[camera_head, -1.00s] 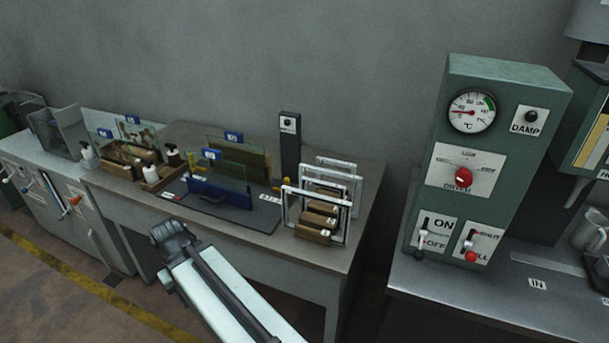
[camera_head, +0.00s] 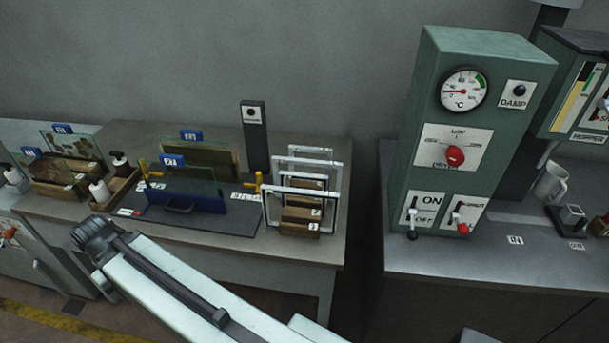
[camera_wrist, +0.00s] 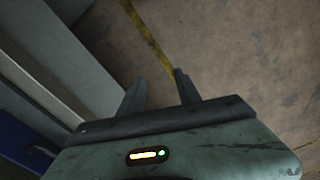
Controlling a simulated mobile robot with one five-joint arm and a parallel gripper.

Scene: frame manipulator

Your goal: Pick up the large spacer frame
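Three silver rectangular spacer frames stand upright in a row at the right end of the workbench in the head view, each in a wooden block. The front frame (camera_head: 266,208) looks largest, though it is also nearest; the middle frame (camera_head: 278,177) and back frame (camera_head: 290,151) stand behind it and partly overlap. I cannot read their size labels. My gripper (camera_wrist: 159,76) is open and empty in the wrist view, its two dark fingers apart above the floor. It is away from the frames, and I cannot make out its fingers in the head view.
A black post (camera_head: 255,140) stands behind. A green control cabinet (camera_head: 480,150) stands right, across a gap. Floor (camera_wrist: 255,60) under my gripper is clear.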

